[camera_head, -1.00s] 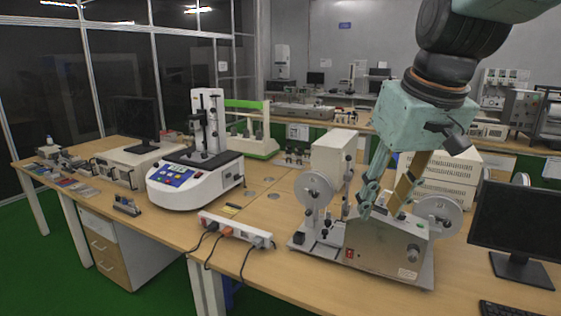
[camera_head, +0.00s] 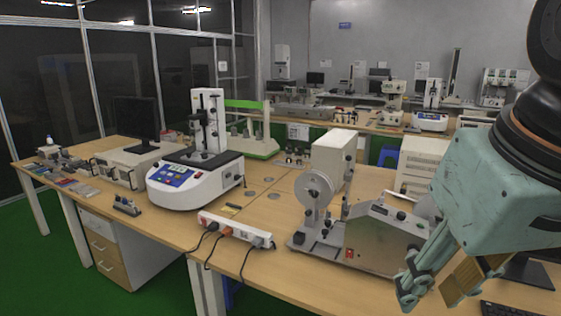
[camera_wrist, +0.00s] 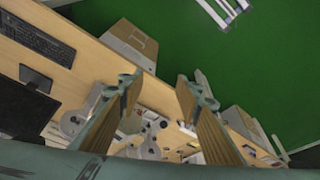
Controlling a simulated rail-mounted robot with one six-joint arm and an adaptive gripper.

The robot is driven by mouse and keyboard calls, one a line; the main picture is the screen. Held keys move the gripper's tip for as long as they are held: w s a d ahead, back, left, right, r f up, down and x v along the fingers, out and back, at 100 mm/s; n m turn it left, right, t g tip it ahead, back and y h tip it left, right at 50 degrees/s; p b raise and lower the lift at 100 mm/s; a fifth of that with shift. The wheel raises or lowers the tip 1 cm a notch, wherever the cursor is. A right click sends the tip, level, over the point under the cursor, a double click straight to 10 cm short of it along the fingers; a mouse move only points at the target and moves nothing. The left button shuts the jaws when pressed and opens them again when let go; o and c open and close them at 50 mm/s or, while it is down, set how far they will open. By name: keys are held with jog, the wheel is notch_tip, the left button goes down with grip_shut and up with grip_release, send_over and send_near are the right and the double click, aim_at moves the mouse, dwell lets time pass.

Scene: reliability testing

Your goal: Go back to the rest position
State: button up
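My gripper (camera_head: 428,298) is at the right edge of the head view, pointing down and to the left, in front of the tester with reels. In the wrist view, its two fingers (camera_wrist: 159,88) stand apart with a clear gap and nothing held between them. The metal tester with reels (camera_head: 375,240) stands on the wooden bench (camera_head: 180,225). My gripper and arm hide its right end in the head view.
A white power strip (camera_head: 235,230) with black cables lies at the bench's front edge. A white and blue instrument (camera_head: 190,185) stands to the left. A black monitor (camera_wrist: 25,108) and a keyboard (camera_wrist: 38,40) show in the wrist view.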

jog(key=s+f, duration=0.2)
jog(key=s, duration=0.3)
jog(key=shift+s+d+m, duration=0.25)
jog(key=shift+s+m, duration=0.05)
jog(key=shift+s, duration=0.05)
jog(key=shift+w, duration=0.1)
jog(key=shift+c, duration=0.2)
dwell(0.8)
